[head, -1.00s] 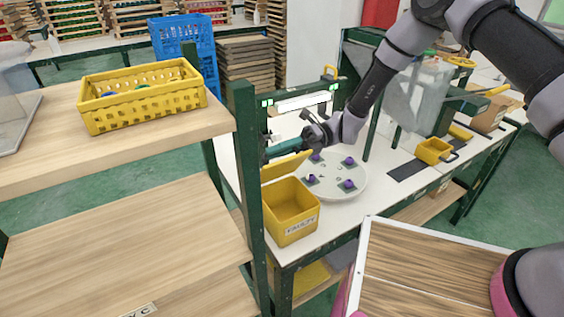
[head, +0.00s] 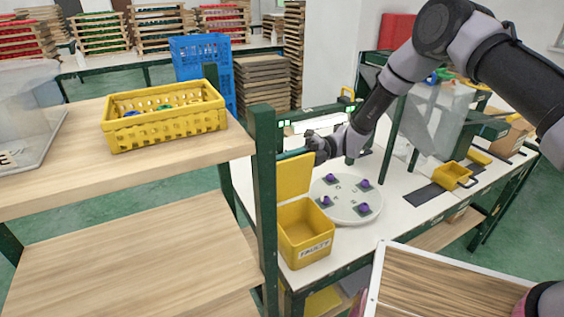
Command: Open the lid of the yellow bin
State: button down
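The yellow bin (head: 306,246) stands on the white table just right of the green shelf post, with a label reading FAULTY on its front. Its lid (head: 294,177) is raised and stands nearly upright at the back edge, so the inside of the bin shows. My gripper (head: 296,153) is at the top edge of the lid, close to or touching it. The fingers are small and partly hidden by the post and lid, so I cannot tell whether they are open or shut.
A white round plate (head: 346,213) with several purple-topped pieces lies right of the bin. The green post (head: 264,200) of the wooden shelf (head: 170,140) stands close left of the bin. A yellow crate (head: 165,130) sits on the shelf. A white-edged wooden tray (head: 440,285) is in front.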

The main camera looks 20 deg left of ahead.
jog(key=c, duration=0.9)
grip_release()
jog(key=v, duration=1.1)
jog(key=shift+s, duration=0.1)
